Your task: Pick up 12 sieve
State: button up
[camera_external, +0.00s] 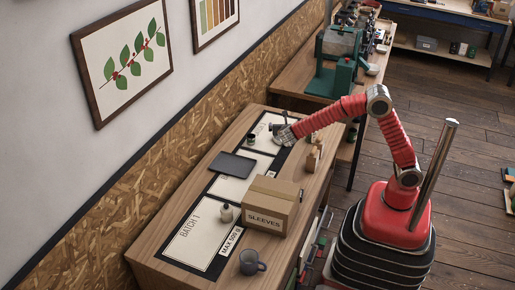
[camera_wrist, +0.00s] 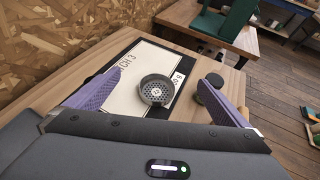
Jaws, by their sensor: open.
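A round dark grey sieve (camera_wrist: 157,91) with a perforated face lies on a white panel marked with a 3 in the wrist view. I cannot read a size on it. My gripper (camera_wrist: 165,78) is open, with its purple fingers spread to the left and right of the sieve in the picture. In the camera_external view my gripper (camera_external: 284,134) is low over the far part of the table. The sieve cannot be clearly made out there.
Dark round items (camera_wrist: 204,93) stand near the right finger. On the table (camera_external: 157,258) are a black tray (camera_external: 233,165), a SLEEVES carton (camera_external: 272,204), a small pale bottle (camera_external: 226,213) and a grey mug (camera_external: 251,263). A green machine (camera_external: 338,62) stands on the farther table. The wall runs along the left.

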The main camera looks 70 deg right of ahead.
send_near(283, 144)
jog(key=d+r, duration=0.2)
jog(key=shift+w+r, duration=0.3)
jog(key=shift+w, duration=0.1)
jog(key=x, duration=0.8)
jog(key=shift+w+d+f, duration=0.1)
jog(key=shift+w+d, duration=0.05)
jog(key=shift+d, duration=0.1)
jog(key=shift+x, duration=2.55)
jog(key=shift+s, duration=0.2)
jog(key=shift+c, duration=0.3)
